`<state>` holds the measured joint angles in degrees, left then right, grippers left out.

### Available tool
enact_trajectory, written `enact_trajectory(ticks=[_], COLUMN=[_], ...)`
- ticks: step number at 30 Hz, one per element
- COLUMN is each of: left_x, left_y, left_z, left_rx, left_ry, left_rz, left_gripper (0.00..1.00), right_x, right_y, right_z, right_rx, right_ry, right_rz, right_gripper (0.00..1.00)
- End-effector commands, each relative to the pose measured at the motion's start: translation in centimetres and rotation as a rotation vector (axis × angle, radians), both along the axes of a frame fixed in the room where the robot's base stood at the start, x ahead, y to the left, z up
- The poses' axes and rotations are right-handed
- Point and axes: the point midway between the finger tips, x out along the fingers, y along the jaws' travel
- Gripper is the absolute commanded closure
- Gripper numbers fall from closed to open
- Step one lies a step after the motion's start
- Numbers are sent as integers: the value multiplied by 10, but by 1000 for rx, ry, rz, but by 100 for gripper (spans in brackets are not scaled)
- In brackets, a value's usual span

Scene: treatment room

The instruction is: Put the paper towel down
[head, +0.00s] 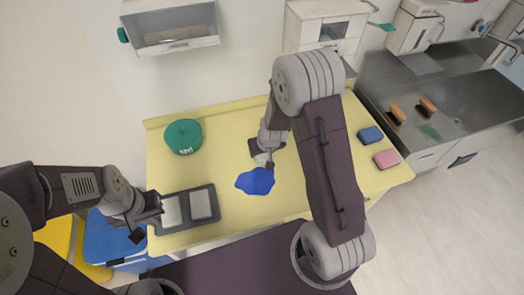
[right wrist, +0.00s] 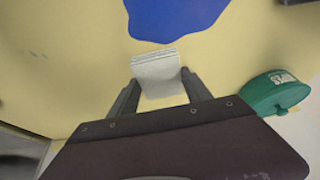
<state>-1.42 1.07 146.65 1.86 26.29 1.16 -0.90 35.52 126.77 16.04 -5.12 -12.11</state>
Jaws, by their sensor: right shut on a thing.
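The paper towel (right wrist: 158,75) is a white, folded, layered piece between the two fingers of my right gripper (right wrist: 160,88) in the right wrist view. My right gripper is shut on it. In the head view my right gripper (head: 263,152) is over the yellow table (head: 300,190), just behind a flat blue patch (head: 255,181). The towel shows there only as a small pale bit, and I cannot tell whether it touches the table. My left gripper (head: 150,218) is open and empty at the left edge of a dark tray (head: 187,208) with two white pads.
A green round container (head: 183,136) stands at the table's back left. A blue sponge (head: 370,134) and a pink sponge (head: 386,158) lie at the right, near the metal sink (head: 460,105). Blue and yellow bins (head: 110,242) stand at the front left. The table's middle back is clear.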

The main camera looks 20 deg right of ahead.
Motion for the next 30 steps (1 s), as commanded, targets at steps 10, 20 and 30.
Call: enact_trajectory(ticks=[10,20,30], left_x=[0,0,0], left_y=[0,0,0], left_z=[-12,-11,-14], left_rx=[0,0,0], left_ry=[1,0,0], left_rz=[0,0,0], left_gripper=[100,100,100], right_x=[3,4,4], right_y=[3,3,3], right_z=[-36,-45,-48], right_rx=[-2,-1,-1], right_ry=[4,-1,0], right_rz=[1,0,0], right_gripper=[86,86,21])
